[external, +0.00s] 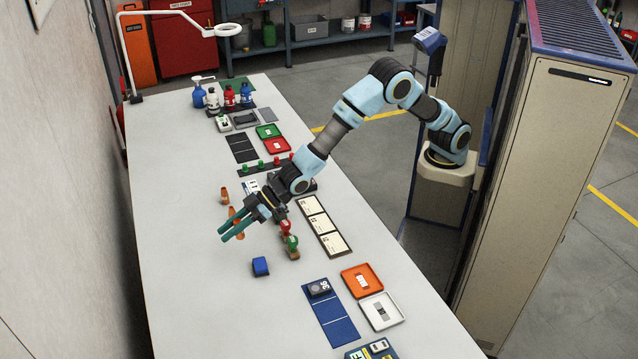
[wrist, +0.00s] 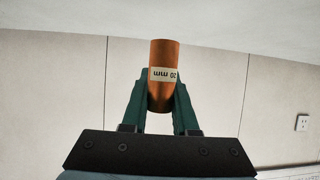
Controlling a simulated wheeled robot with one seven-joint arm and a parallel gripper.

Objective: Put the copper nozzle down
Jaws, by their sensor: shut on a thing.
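The copper nozzle (wrist: 163,52) is an orange-brown cylinder with a pale label reading "20 mm", upside down in the wrist view. My gripper (wrist: 160,100) is shut on it, with a green finger on each side. In the external view my gripper (external: 231,230) reaches out level over the left half of the table, and copper of the held nozzle (external: 232,212) shows above and below the fingers. It looks about upright. I cannot tell whether its lower end touches the table. A second copper piece (external: 225,198) stands on the table just behind it.
A blue block (external: 260,266) and red and green knobbed pieces (external: 291,241) stand near my gripper. A dark mat with white cards (external: 322,226) lies to the right, a blue mat (external: 337,325) and trays (external: 381,311) nearer the front. The left of the table (external: 185,270) is bare.

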